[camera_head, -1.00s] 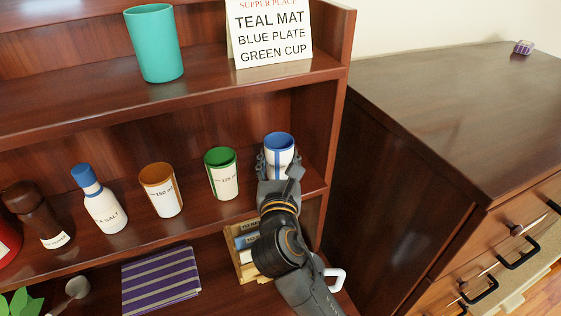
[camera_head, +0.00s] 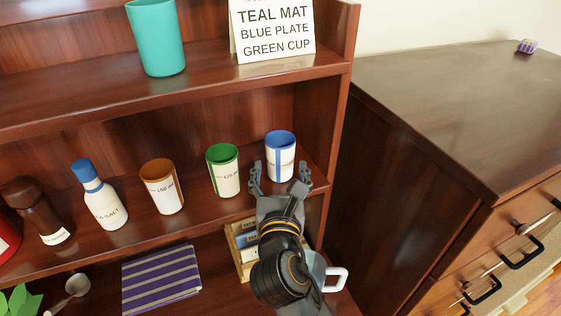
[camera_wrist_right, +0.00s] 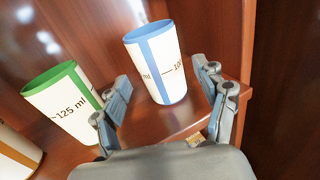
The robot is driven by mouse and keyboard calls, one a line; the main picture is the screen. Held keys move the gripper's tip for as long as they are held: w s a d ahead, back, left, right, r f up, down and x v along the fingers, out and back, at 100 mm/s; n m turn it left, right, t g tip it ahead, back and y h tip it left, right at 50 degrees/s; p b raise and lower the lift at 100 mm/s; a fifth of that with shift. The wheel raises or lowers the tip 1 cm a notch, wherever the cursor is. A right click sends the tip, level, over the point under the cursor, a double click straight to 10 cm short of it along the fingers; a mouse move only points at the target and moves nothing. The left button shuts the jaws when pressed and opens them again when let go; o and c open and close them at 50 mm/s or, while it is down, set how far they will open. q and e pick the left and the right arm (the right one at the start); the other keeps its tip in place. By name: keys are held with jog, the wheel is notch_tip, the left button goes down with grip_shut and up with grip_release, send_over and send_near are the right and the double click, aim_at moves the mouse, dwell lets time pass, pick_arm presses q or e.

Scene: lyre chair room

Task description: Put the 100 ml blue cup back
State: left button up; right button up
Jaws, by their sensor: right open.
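The blue cup (camera_head: 281,157), white with a blue rim and blue stripe, stands upright on the middle shelf (camera_head: 200,206) at its right end. In the right wrist view the blue cup (camera_wrist_right: 156,62) shows part of a label that begins "10". My right gripper (camera_head: 280,175) is open and empty, just in front of the cup and apart from it. In the right wrist view its two fingers (camera_wrist_right: 165,92) are spread, with the cup beyond them. My left gripper is not in view.
The green 125 ml cup (camera_head: 223,170) stands left of the blue cup, then an orange-rimmed cup (camera_head: 162,187) and a salt bottle (camera_head: 101,200). The shelf's side wall (camera_head: 322,125) is close on the right. A wooden box (camera_head: 238,250) and striped cloth (camera_head: 160,278) lie below.

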jog(key=s+b, duration=0.1)
jog(key=s, duration=0.6)
jog(key=shift+s, duration=0.25)
